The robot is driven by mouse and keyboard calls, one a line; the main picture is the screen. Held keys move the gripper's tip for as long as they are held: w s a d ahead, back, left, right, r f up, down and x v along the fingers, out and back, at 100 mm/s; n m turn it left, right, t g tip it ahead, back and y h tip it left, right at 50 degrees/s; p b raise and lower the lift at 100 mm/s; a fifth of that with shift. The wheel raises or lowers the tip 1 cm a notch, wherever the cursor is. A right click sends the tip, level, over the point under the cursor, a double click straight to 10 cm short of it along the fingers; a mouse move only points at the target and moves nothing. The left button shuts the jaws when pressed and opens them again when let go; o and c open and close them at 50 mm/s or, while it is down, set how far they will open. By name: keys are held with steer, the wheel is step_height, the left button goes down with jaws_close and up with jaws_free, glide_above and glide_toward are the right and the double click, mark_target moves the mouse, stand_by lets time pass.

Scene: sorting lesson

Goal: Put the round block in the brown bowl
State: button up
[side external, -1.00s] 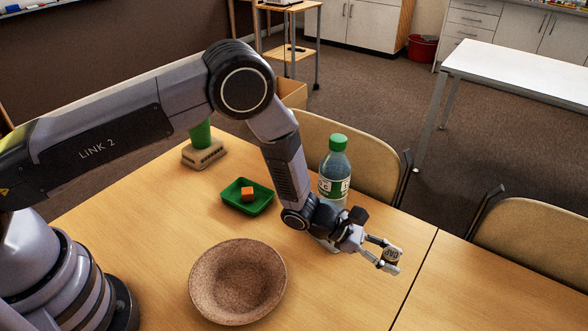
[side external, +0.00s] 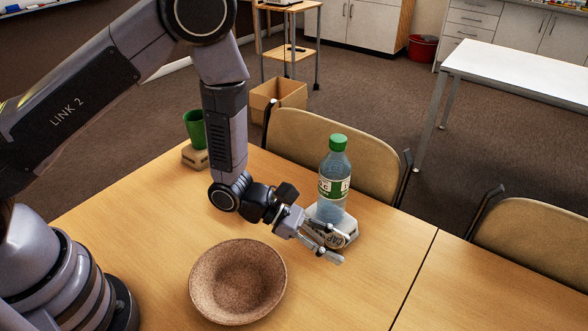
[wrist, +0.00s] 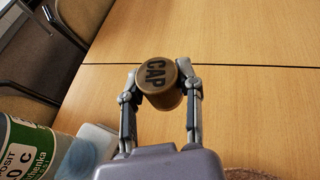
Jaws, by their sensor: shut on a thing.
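The round block (wrist: 161,84) is a small brown cylinder with "CAP" on its top face. My gripper (wrist: 160,83) is shut on it, one finger at each side, in the wrist view. In the side view, my gripper (side external: 340,249) is above the table in front of the bottle, and the block is small between the fingertips. The brown bowl (side external: 238,280) is speckled, stands on the table to the left of and nearer than my gripper, and looks empty. A sliver of its rim shows at the bottom of the wrist view (wrist: 240,173).
A clear bottle with a green cap (side external: 335,178) stands on a pale base (side external: 348,223) close behind my gripper. A green cup (side external: 194,128) stands on another base at the back left. The table between the gripper and bowl is clear.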

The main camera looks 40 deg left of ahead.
glide_above(282, 267)
steer(key=w+d, duration=0.1)
steer(key=w, duration=0.1)
steer(key=s+a+m+g, duration=0.1)
steer(key=s+a+g, duration=0.1)
steer(key=a, duration=0.4)
steer(key=shift+m, duration=0.3)
steer(key=f, duration=0.5)
steer(key=s+f, duration=0.1)
steer(key=f, duration=0.1)
steer(key=shift+a+f, duration=0.2)
steer(key=shift+f, duration=0.3)
steer(key=shift+f, duration=0.25)
steer(key=shift+f, duration=0.35)
steer(key=o, duration=0.9)
steer(key=shift+c, duration=0.2)
steer(key=shift+r, duration=0.1)
